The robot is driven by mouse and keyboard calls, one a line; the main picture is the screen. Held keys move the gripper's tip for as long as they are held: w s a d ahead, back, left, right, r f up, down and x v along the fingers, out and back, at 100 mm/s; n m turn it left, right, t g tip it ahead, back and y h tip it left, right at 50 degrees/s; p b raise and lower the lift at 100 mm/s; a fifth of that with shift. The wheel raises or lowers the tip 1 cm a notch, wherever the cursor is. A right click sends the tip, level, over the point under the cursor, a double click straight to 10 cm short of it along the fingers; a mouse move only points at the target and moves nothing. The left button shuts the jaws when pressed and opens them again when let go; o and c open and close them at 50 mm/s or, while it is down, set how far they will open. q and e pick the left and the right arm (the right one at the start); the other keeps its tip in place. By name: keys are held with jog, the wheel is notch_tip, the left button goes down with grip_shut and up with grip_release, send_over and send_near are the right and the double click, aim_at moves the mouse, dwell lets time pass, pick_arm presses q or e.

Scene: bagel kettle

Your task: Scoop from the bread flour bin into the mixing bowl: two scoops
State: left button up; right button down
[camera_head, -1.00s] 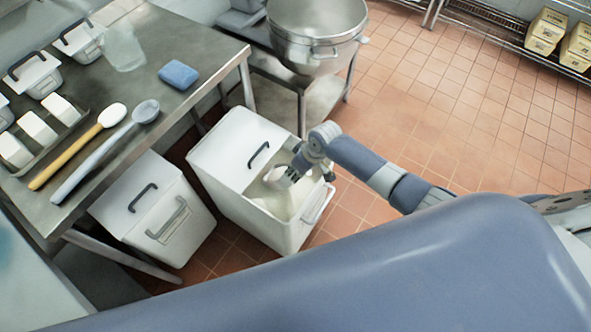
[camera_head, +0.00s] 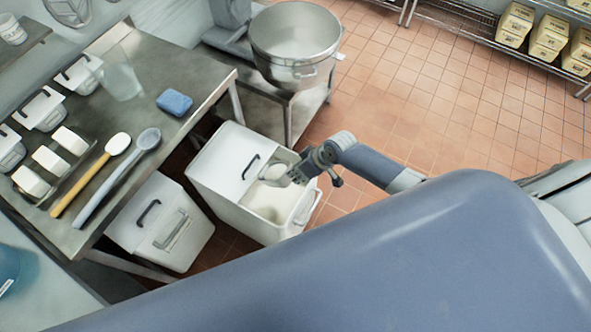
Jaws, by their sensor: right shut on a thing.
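The white flour bin (camera_head: 222,168) stands on the floor beside the table, its top partly open, with pale flour (camera_head: 270,204) inside. My right gripper (camera_head: 296,174) is at the far right edge of the opening. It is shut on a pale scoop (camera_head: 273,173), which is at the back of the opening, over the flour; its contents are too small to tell. The steel mixing bowl (camera_head: 295,72) stands on a low stand beyond the bin and looks empty. My left gripper is not in view.
A second, lidded white bin (camera_head: 160,225) is under the steel table (camera_head: 150,103). On the table are small lidded tubs, a yellow-handled spatula (camera_head: 88,178), a long spoon (camera_head: 115,180) and a blue sponge (camera_head: 174,102). Tiled floor right of the bowl is clear.

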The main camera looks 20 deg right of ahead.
jog(key=shift+w+f, duration=0.1)
jog(key=s+d+t+y+b, duration=0.3)
jog(key=s+d+t+b, duration=0.1)
jog(key=b, duration=1)
jog(key=s+d, duration=0.1)
jog(key=s, duration=0.1)
jog(key=shift+s+f, duration=0.25)
jog(key=shift+s, duration=0.15)
dwell(0.4)
